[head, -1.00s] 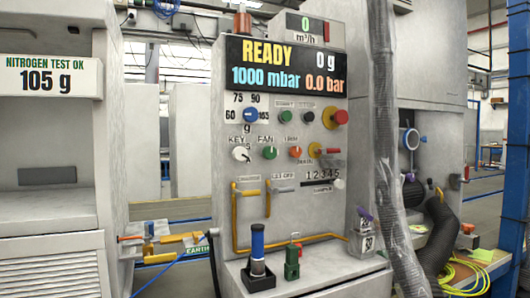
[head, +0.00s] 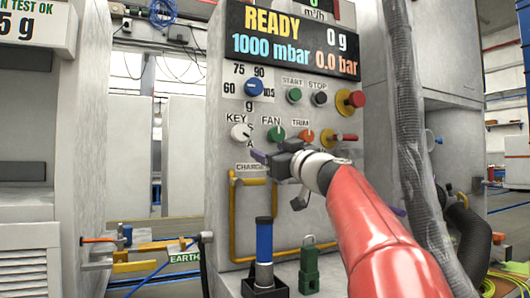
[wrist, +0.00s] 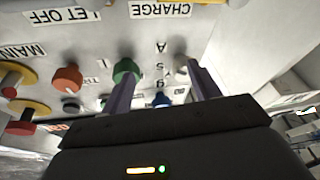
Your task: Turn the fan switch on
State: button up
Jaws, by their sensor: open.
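The fan switch is a green round knob (head: 277,134) under the FAN label on the grey panel, between the white KEY knob (head: 241,132) and the orange TRIM knob (head: 304,137). My gripper (head: 278,178) is open and empty, just below the fan knob in the head view. In the wrist view the panel appears upside down. There the green knob (wrist: 127,70) sits beside the tip of the left finger, and the white knob (wrist: 181,68) is near the right finger. My gripper (wrist: 162,73) shows no contact that I can confirm. The fan knob's pointer direction is unclear.
A red-yellow knob (head: 350,101) and a yellow-red handle (head: 330,137) stick out to the right. A yellow pipe (head: 234,215) runs below. A blue-topped handle (head: 264,240) and a green piece (head: 309,266) stand on the ledge. A grey hose (head: 405,110) hangs at right.

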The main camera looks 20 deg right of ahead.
aim_at(279, 136)
jog(key=d+r+m+t+h, duration=0.1)
jog(key=d+r+m+h, duration=0.1)
jog(key=d, duration=0.3)
jog(key=p+x, duration=0.2)
jog(key=r+p+x, duration=0.1)
jog(key=p+x, duration=0.1)
jog(key=x, duration=0.1)
jog(key=shift+s+p, duration=0.1)
jog(key=shift+p, duration=0.3)
jog(key=shift+w+a+p, duration=0.15)
jog(key=shift+w+p, duration=0.25)
jog(key=shift+w, duration=0.35)
jog(key=c, duration=1)
